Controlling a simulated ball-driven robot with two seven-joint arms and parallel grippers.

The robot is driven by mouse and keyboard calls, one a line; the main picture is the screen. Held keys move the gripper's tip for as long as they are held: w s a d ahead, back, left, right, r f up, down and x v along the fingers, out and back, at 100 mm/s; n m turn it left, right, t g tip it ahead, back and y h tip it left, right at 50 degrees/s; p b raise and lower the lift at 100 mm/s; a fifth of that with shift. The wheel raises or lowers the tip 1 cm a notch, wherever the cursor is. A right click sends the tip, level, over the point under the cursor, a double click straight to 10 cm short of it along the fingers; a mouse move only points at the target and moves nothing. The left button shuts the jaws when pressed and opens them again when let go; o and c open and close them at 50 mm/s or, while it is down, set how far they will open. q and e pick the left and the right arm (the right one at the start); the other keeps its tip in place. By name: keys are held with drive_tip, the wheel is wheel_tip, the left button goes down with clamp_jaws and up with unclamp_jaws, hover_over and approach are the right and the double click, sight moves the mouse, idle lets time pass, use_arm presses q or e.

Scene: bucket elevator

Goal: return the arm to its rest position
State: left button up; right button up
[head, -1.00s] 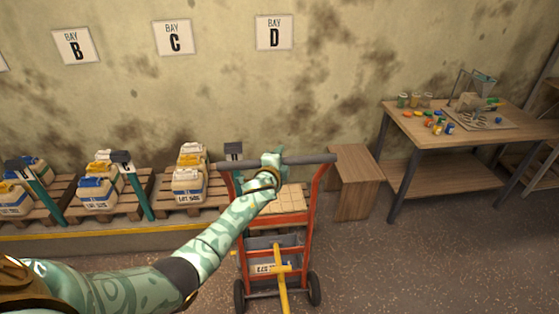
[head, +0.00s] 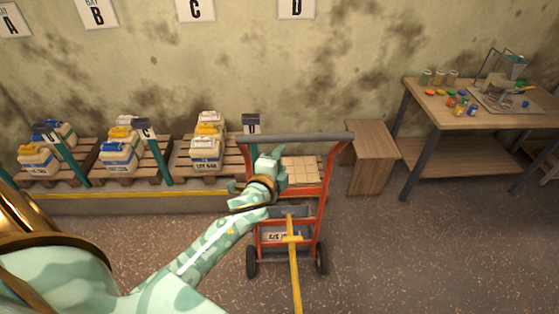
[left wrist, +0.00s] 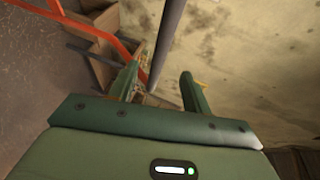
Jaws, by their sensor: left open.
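My left arm comes in from the left in the head view. Its gripper (head: 272,164) is in front of the red hand truck (head: 325,190), just below its grey handle bar (head: 300,138). In the left wrist view the two green fingers of the left gripper (left wrist: 165,88) stand apart. The grey bar (left wrist: 167,42) shows beyond and between them, and I see nothing gripped. My right gripper is not in view.
Pallets with white jugs (head: 207,155) line the wall at left, behind a yellow-edged kerb (head: 130,191). A wooden box (head: 372,158) and a workbench (head: 470,118) with small coloured items stand at right. The floor (head: 400,255) at front right is clear.

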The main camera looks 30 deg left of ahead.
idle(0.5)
use_arm(q)
drive_tip(key=s+d+f+n+g+h+b, duration=0.15)
drive_tip(key=s+f, duration=0.25)
drive_tip(key=f, duration=0.7)
drive_tip(key=s+f+n+g+b, duration=0.2)
drive_tip(key=s+f+n+g, duration=0.15)
drive_tip(key=f, duration=0.65)
drive_tip(key=s+f+n+g+h+b, duration=0.15)
drive_tip(key=s+f, duration=0.25)
drive_tip(key=f, duration=0.7)
drive_tip(key=s+d+f+n+g+b, duration=0.1)
drive_tip(key=s+f+g+b, duration=0.1)
drive_tip(key=s+f, duration=0.7)
drive_tip(key=s+f+n+g+b, duration=0.2)
drive_tip(key=s+f, duration=0.7)
drive_tip(key=s, duration=0.6)
drive_tip(key=s+d+f+n+g+b, duration=0.1)
drive_tip(key=s+f+g+b, duration=0.3)
drive_tip(key=s+f, duration=0.5)
drive_tip(key=s+b, duration=0.2)
drive_tip(key=s, duration=0.1)
drive_tip(key=shift+s+d+f, duration=0.15)
drive_tip(key=shift+d, duration=0.15)
drive_tip(key=shift+n, duration=0.25)
